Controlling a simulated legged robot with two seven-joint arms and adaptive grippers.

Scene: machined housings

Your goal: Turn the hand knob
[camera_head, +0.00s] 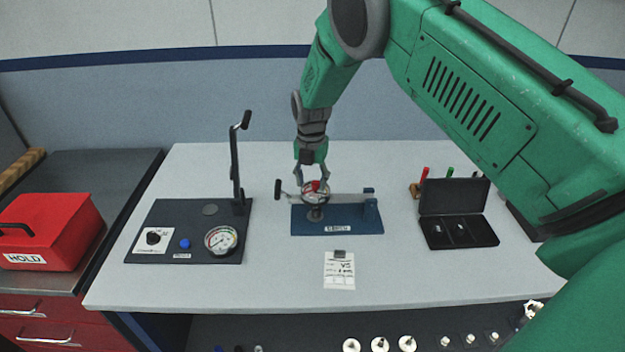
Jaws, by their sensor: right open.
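My right gripper (312,182) reaches down from above, its two fingers spread apart over the blue-based fixture (350,222). Between and just below the fingertips is a small round part with a red top and a pale, marked rim (309,197), partly covered by the fingers; I cannot tell whether they touch it. It sits on a short grey post. A grey bar with a black end grip (278,189) runs across this fixture. A black round knob (153,238) is on a white label on the dark panel at left. I cannot tell which one is the hand knob. My left gripper is not in view.
The dark panel (150,215) carries a dial gauge (221,240), a blue button (185,243) and an upright lever (237,165). An open black case (458,243) stands at right. A paper card (340,272) lies in front. A red box (50,228) is at far left.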

